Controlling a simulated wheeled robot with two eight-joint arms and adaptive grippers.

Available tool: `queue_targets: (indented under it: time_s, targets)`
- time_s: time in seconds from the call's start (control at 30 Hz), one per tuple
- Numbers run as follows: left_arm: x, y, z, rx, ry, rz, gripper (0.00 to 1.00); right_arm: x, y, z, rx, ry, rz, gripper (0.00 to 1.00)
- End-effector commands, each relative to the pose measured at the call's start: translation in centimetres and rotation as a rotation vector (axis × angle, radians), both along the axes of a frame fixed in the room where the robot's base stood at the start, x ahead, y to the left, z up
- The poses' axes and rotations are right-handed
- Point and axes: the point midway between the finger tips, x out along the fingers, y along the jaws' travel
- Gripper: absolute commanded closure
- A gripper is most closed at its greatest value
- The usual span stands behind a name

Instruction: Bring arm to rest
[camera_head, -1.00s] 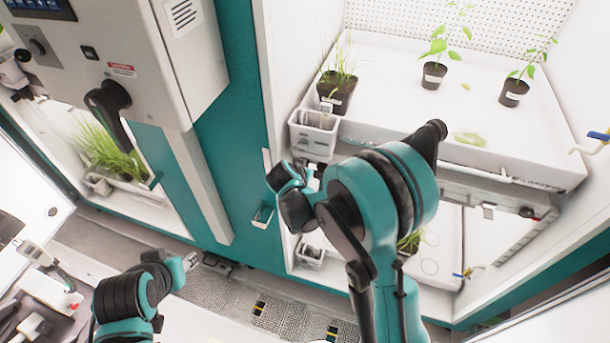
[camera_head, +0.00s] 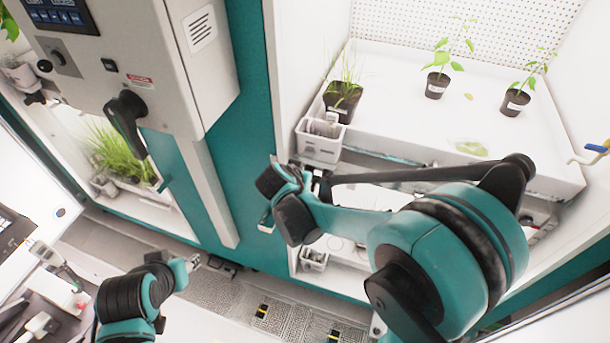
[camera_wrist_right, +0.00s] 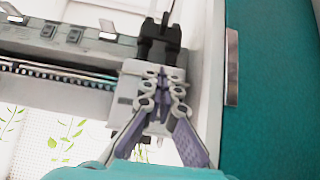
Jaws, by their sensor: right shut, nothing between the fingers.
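My right arm (camera_head: 440,250) reaches in from the lower right in the head view, its elbow bent far to the right. Its gripper (camera_head: 322,180) is partly hidden behind the wrist, close to the front of the right chamber's shelf. In the right wrist view my right gripper (camera_wrist_right: 161,80) has its fingers drawn together with nothing seen between them. My left gripper (camera_head: 192,262) is small at the lower left, above the floor strip and apart from other things; whether its fingers are open is unclear.
The right chamber's shelf (camera_head: 395,125) carries several potted plants and a white bin (camera_head: 318,145) at its front left corner. A grey control box (camera_head: 190,70) with a black handle (camera_head: 125,120) juts out at upper left. A teal post (camera_head: 255,110) stands between the chambers.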

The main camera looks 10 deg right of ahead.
Motion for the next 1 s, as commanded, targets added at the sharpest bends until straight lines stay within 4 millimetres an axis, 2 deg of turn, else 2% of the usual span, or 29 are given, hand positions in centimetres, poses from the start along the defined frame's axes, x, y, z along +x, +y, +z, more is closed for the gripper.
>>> queue_targets:
  time_s: [0.23, 0.37, 0.47, 0.67, 0.8, 1.0]
  targets:
    - [0.0, 0.0, 0.0, 0.0, 0.0, 0.0, 0.6, 0.0, 0.0, 0.0, -0.001, 0.0, 0.001, 1.0]
    - [0.0, 0.0, -1.0, 0.0, 0.0, 0.0, 0.6, -0.9, -0.5, -0.4, 0.003, 0.019, 0.022, 1.0]
    - [0.0, 0.0, -2.9, 0.0, 0.0, 0.0, 0.6, -3.0, -1.4, -1.2, 0.009, 0.06, 0.071, 1.0]
    - [0.0, 0.0, -7.7, 0.0, 0.0, 0.0, 0.6, -9.4, -3.1, -3.7, 0.035, 0.15, 0.236, 1.0]
    - [0.0, 0.0, -10.9, 0.0, 0.0, 0.0, 0.6, -14.0, -3.5, -6.1, 0.051, 0.179, 0.361, 1.0]
    - [0.0, 0.0, -14.3, 0.0, 0.0, 0.0, 0.6, -19.0, -3.1, -9.4, 0.056, 0.178, 0.511, 1.0]
